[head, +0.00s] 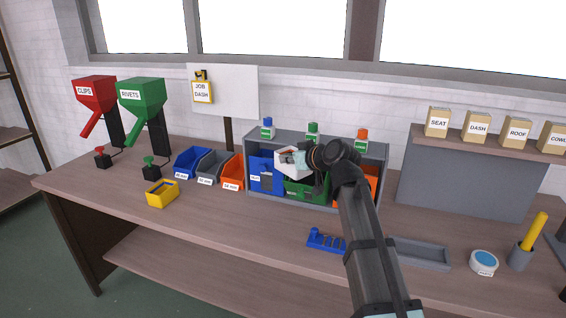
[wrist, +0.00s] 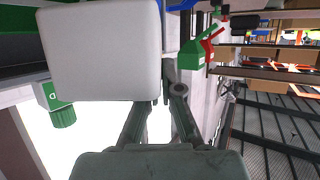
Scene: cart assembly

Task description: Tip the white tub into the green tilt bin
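The white tub (head: 292,170) is up in front of the grey rack, above the front of the green tilt bin (head: 307,190). In the wrist view the tub (wrist: 100,50) fills the upper left, right at the tips of my gripper's fingers (wrist: 162,100). The green bin is partly hidden by the tub and my arm.
A blue tilt bin (head: 263,178) is left of the green one, and an orange one (head: 371,184) is right. Small bottles stand on the grey rack (head: 318,143). A blue pegged fixture (head: 322,240) and a grey tray (head: 422,252) lie in front.

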